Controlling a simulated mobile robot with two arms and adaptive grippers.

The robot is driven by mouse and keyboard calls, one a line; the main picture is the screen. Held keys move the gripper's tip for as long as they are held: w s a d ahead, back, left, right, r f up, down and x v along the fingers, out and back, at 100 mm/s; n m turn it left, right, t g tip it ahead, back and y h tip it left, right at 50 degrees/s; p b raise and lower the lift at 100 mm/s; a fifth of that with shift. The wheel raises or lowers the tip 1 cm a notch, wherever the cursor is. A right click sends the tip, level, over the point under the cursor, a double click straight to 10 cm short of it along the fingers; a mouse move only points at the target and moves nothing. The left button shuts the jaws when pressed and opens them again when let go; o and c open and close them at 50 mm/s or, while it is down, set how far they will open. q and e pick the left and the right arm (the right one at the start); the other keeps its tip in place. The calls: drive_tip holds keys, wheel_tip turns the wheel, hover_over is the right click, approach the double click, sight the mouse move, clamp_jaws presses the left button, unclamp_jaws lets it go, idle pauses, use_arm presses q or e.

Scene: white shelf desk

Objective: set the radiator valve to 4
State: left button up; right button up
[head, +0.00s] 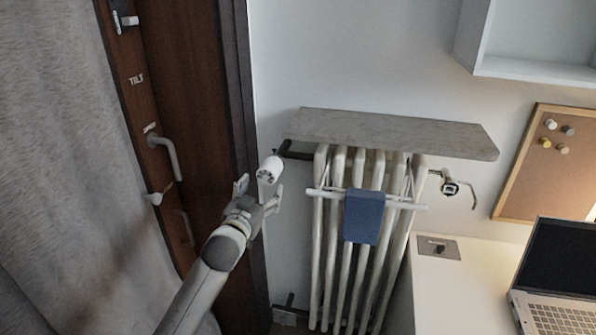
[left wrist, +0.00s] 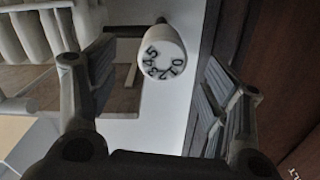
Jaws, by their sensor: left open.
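The radiator valve (head: 270,170) is a white round knob on a dark pipe at the upper left of the radiator (head: 344,240). In the left wrist view the knob (left wrist: 162,60) shows its end face with the digits 0 to 5 around it. I cannot tell which digit it is set to. My left gripper (head: 258,196) is open, just in front of and below the knob. In the left wrist view its two fingers (left wrist: 152,100) stand wide apart on either side of the knob, and neither visibly touches it. My right gripper is not in view.
A shelf board (head: 390,131) lies above the radiator, and a blue cloth (head: 363,217) hangs on its rail. A dark wooden door frame (head: 190,80) with handles is close at left, beside a grey curtain (head: 60,150). A desk with a laptop (head: 560,275) is at right.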

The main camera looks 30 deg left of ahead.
sight(265, 177)
use_arm(q)
drive_tip(key=shift+w+r, duration=0.1)
drive_tip(key=shift+r, duration=0.55)
drive_tip(key=shift+w+a, duration=0.2)
drive_tip(key=shift+w, duration=0.05)
drive_tip(key=x, duration=0.4)
drive_tip(key=shift+a+f+p, duration=0.1)
drive_tip(key=shift+a+p, duration=0.05)
drive_tip(key=shift+p, duration=0.2)
drive_tip(key=x, duration=0.4)
drive_tip(key=shift+w, duration=0.3)
drive_tip(key=shift+p+x, duration=0.3)
drive_tip(key=shift+x, duration=0.55)
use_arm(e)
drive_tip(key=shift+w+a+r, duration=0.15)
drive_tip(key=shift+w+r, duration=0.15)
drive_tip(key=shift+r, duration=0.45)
use_arm(q)
drive_tip(key=shift+c, duration=0.3)
drive_tip(key=shift+s, duration=0.1)
drive_tip(key=c, duration=0.8)
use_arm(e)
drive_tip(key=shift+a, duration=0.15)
